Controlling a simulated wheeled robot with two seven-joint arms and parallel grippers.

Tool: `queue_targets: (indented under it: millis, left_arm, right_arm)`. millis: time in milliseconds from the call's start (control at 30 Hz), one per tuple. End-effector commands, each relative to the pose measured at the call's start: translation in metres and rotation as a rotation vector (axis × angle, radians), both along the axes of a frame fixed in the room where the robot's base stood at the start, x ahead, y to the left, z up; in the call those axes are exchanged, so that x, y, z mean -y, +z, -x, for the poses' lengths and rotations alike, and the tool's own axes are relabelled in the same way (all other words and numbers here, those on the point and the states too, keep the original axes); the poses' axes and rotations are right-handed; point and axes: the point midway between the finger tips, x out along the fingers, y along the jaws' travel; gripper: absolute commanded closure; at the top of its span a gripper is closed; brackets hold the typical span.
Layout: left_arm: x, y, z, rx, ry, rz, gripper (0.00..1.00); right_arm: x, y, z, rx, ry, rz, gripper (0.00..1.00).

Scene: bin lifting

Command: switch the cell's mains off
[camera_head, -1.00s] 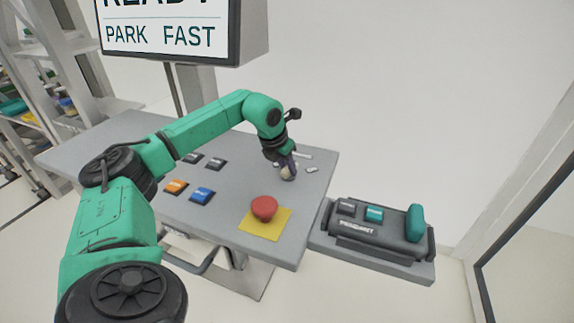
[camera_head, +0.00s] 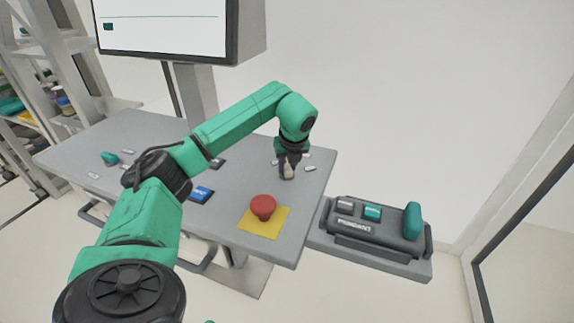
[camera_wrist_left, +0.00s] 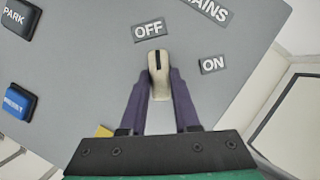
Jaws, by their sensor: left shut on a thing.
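The mains switch is a cream rotary knob (camera_wrist_left: 160,72) with a black pointer line, on the grey console panel (camera_head: 225,225). In the left wrist view its pointer aims up at the OFF label (camera_wrist_left: 149,30); the ON label (camera_wrist_left: 212,64) lies to its right and the MAINS label (camera_wrist_left: 206,12) above. My left gripper (camera_wrist_left: 161,98) is shut on the knob, one dark finger on each side. In the head view the left gripper (camera_head: 287,171) points down at the panel's far right part, mostly covering the knob. My right gripper is not in view.
A red mushroom button (camera_head: 263,207) on a yellow plate stands near the panel's front right. A blue button (camera_head: 202,194) lies left of it. A pendant (camera_head: 375,227) rests on a shelf at right. The screen (camera_head: 165,28) above is nearly blank.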

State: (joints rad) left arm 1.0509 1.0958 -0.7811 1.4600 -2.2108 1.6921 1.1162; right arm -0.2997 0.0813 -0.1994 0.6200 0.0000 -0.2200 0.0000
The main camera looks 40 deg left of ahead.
Motion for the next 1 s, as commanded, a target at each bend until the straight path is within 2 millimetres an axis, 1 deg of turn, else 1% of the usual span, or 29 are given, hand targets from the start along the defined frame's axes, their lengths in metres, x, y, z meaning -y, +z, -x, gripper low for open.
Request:
queue_targets:
  millis: [100, 300, 500, 867, 900, 967, 1000]
  left_arm:
    - [0.0000, 0.0019, -0.0015, 0.005, 0.068, 0.000, 1.00]
    - [-0.0002, 0.0020, -0.0018, 0.005, 0.146, 0.000, 1.00]
    - [0.0000, 0.0019, -0.0018, 0.006, 0.177, 0.001, 1.00]
    - [-0.0003, 0.0018, -0.0017, 0.006, 0.182, 0.000, 1.00]
    - [-0.0004, 0.0017, -0.0016, 0.005, 0.182, 0.000, 0.63]
    - [-0.0003, 0.0016, -0.0016, 0.005, 0.181, 0.000, 0.40]
    - [-0.0003, 0.0014, -0.0014, 0.004, 0.180, 0.000, 0.40]
  right_arm:
    - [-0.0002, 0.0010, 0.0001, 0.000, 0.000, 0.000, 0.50]
    - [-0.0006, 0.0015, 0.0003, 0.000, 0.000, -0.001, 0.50]
    - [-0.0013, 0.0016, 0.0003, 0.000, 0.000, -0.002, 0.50]
    - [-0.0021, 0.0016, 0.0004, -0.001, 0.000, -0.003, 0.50]
    - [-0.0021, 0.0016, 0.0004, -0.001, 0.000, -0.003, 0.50]
    - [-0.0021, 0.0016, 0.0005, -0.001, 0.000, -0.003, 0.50]
    - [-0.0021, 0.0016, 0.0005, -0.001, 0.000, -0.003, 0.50]
